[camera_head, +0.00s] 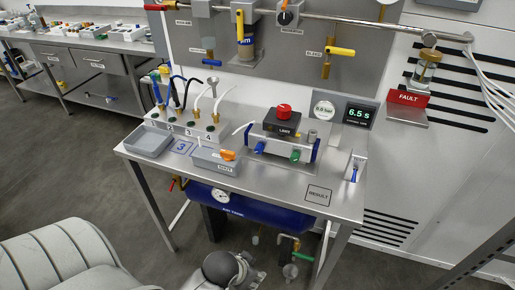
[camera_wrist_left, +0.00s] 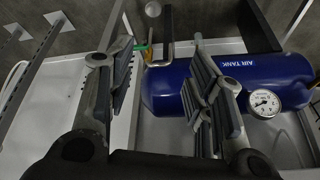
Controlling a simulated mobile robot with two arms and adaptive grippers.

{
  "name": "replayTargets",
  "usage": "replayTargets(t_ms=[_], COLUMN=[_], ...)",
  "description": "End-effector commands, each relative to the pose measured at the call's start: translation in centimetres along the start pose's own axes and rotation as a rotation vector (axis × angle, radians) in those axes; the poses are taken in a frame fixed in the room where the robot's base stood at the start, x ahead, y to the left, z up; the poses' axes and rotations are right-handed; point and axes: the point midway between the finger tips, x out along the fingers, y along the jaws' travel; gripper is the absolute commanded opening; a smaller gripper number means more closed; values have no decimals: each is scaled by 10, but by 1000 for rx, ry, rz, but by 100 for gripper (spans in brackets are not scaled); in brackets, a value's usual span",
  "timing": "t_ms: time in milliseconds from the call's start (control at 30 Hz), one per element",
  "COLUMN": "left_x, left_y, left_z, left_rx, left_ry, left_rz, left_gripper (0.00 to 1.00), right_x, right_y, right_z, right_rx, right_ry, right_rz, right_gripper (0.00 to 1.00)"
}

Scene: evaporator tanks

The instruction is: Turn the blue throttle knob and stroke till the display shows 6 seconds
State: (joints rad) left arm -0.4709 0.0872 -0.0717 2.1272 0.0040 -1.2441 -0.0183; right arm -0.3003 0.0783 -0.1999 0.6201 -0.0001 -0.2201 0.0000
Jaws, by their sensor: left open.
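The display (camera_head: 358,114) at the back right of the steel table reads 6.5 s. In front of it a cylinder unit (camera_head: 280,146) carries a blue knob (camera_head: 261,147) on its left and a green knob (camera_head: 295,155) on its right. A small blue lever (camera_head: 354,173) stands at the table's right side. My left gripper (camera_head: 250,271) is low, in front of the table and apart from the knobs. In the left wrist view its fingers (camera_wrist_left: 158,80) are spread and empty, with the blue air tank (camera_wrist_left: 225,80) beyond them. My right gripper is not in view.
A red button (camera_head: 284,111) sits on a box behind the cylinder. A grey tray (camera_head: 149,140) and a grey bin (camera_head: 215,160) with an orange item stand to the left. The blue air tank hangs under the table. The table front near the RESULT square (camera_head: 318,195) is clear.

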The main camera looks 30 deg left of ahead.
Motion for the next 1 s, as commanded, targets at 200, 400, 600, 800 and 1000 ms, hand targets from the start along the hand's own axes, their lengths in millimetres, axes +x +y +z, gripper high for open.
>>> replayTargets(t_ms=[200, 400, 600, 800, 1000], left_x=[-66, -95, -107, -96, -76], left_y=[-82, -141, -164, -170, -180], left_z=[-143, -210, -231, -242, -260], left_rx=[-125, -207, -237, -237, -237], left_ry=[405, 652, 741, 743, 742], left_rz=[-132, -235, -279, -279, -279], left_gripper=[48, 48, 48, 48, 48], right_x=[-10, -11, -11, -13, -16], right_y=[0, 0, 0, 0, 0], right_z=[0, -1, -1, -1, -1], right_rx=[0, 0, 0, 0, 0], right_ry=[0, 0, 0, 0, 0], right_rz=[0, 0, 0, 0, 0], right_gripper=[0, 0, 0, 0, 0])
